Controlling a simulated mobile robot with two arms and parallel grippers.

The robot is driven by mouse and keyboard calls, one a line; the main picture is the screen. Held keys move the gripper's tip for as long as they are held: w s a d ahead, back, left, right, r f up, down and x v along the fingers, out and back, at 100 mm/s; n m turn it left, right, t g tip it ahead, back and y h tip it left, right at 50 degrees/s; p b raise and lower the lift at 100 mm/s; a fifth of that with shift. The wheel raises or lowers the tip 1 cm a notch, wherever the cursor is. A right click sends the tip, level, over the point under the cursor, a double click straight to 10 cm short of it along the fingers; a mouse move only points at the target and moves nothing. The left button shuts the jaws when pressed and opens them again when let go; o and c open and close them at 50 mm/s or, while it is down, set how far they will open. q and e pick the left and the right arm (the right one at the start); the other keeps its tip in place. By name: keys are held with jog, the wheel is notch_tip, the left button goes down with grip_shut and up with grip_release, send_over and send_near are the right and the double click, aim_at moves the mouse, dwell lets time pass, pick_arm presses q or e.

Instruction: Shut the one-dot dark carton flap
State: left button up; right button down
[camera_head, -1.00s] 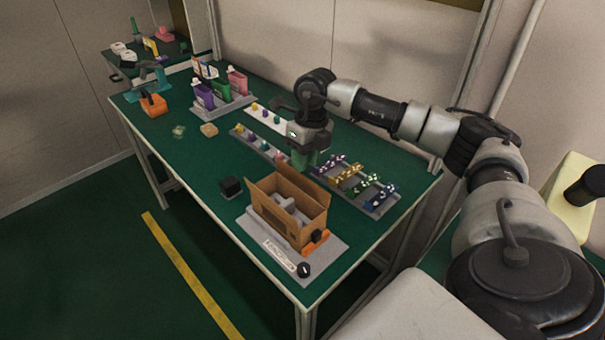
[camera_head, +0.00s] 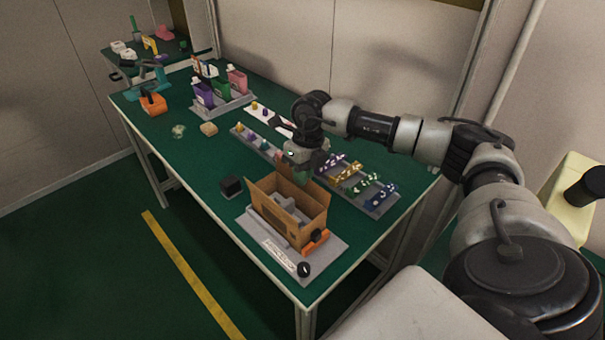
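An open brown carton (camera_head: 276,217) stands on a grey base plate (camera_head: 322,262) near the table's front right corner. Its upright cardboard panels show, and a grey piece (camera_head: 287,205) lies inside. I cannot make out any dot marks on its flaps. My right gripper (camera_head: 301,178) points down just behind and above the carton's far side. Its fingertips are small and partly hidden, so I cannot tell whether they are open or touch the carton. My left gripper is not in view.
A black block (camera_head: 231,187) sits left of the carton. A tray of coloured parts (camera_head: 371,201) is at right, with a strip of pegs (camera_head: 248,138) behind. The left front of the table is clear.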

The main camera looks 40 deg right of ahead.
jog(key=shift+a, duration=0.1)
jog(key=shift+a+r+h, duration=0.1)
jog(key=shift+a+h, duration=0.05)
jog(key=shift+h, duration=0.45)
jog(key=shift+a+h+p, duration=0.3)
jog(key=shift+h, duration=0.4)
jog(key=shift+s+a+f+t+h+b, duration=0.15)
jog(key=shift+a+h+b, duration=0.2)
jog(key=shift+h, duration=0.7)
jog(key=shift+w+a+f+t+h+b, duration=0.15)
jog(key=shift+a+h+b, duration=0.2)
jog(key=shift+h, duration=0.7)
jog(key=shift+s+r, duration=0.1)
jog(key=shift+s, duration=0.05)
jog(key=c, duration=1.3)
grip_release()
jog(key=shift+c, duration=0.2)
